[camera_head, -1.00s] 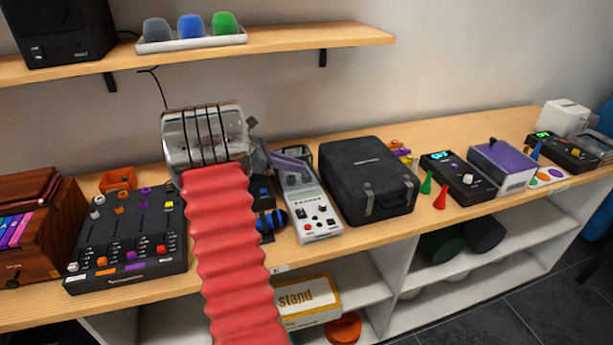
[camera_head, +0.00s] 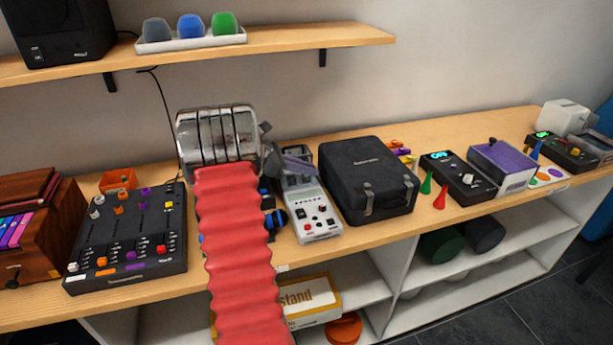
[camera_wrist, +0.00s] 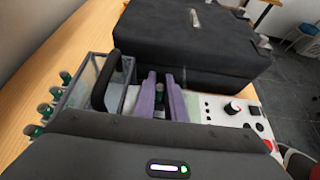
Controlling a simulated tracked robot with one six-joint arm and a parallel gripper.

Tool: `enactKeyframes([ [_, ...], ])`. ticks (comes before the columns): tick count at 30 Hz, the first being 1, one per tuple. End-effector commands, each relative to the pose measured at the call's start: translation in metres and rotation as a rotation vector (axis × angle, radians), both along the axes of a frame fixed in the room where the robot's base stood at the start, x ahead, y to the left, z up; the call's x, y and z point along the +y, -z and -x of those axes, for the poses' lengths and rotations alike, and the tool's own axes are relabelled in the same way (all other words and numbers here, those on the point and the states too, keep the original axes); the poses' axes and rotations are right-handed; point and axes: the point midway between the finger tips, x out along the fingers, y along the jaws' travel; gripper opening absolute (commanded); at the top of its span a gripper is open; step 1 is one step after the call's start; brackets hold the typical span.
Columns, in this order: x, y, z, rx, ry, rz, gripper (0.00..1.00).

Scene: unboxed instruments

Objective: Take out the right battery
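My gripper (camera_wrist: 161,95) shows two purple fingers in the wrist view, with a narrow gap between them and no battery visible there. In the head view the purple fingers (camera_head: 298,163) are over the back end of a white handheld instrument (camera_head: 316,217). Its panel with knobs (camera_wrist: 232,110) lies right of the fingers in the wrist view. The right battery cannot be made out; the fingers and my gripper body hide part of the instrument's back end. Several green cylinders with grey ends (camera_wrist: 44,111), possibly batteries, stand at the left of the wrist view.
A clear-walled box (camera_wrist: 84,82) with a black handle-like loop (camera_wrist: 104,80) is close left of the fingers. A black case (camera_head: 367,182) stands right of the instrument. A slider panel (camera_head: 130,240) lies left of my arm. The counter's front edge is close.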

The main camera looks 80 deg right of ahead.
Motion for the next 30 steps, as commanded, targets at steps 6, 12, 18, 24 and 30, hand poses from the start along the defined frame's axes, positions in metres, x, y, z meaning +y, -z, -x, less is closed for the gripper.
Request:
enactKeyframes([
  [6,0.000,0.000,0.000,0.000,0.000,0.000,0.00],
  [12,0.000,0.000,0.000,0.000,0.000,0.000,0.00],
  [18,0.000,-0.004,0.000,-0.001,0.000,0.001,0.00],
  [24,0.000,-0.025,0.000,-0.001,0.000,0.004,0.00],
  [30,0.000,-0.061,0.000,-0.002,0.000,0.004,0.00],
])
